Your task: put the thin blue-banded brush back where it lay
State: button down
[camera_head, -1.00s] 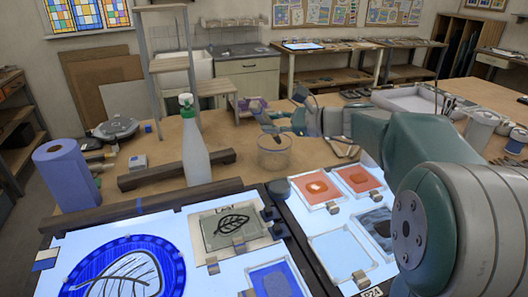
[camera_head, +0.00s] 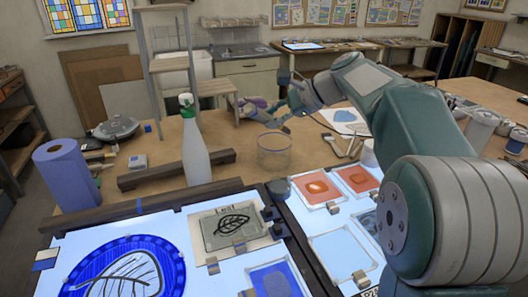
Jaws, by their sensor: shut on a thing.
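My gripper (camera_head: 274,117) is beyond and just above the clear glass jar (camera_head: 274,153), over the wooden table. It points down and to the left and is shut on a thin thing, which I take for the brush. The blue band and the bristles are too small to make out. A purple thing (camera_head: 254,102) shows at the gripper's far side; I cannot tell whether they touch.
A spray bottle (camera_head: 194,145) stands left of the jar, with a blue paper roll (camera_head: 67,176) farther left. Lit panels with glass pieces fill the front. A white sheet with a blue patch (camera_head: 345,117) lies behind the tools.

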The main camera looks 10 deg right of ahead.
jog(key=n+g+h, duration=0.1)
jog(key=h, duration=0.1)
jog(key=n+g+h, duration=0.1)
jog(key=h, duration=0.1)
jog(key=shift+n+g, duration=0.3)
jog(key=n+g+h, duration=0.1)
jog(key=n+h, duration=0.1)
jog(key=h, duration=0.2)
jog(key=shift+a+h, duration=0.1)
jog(key=shift+h, duration=0.2)
jog(key=shift+g+h, duration=0.4)
jog(key=shift+h, duration=0.3)
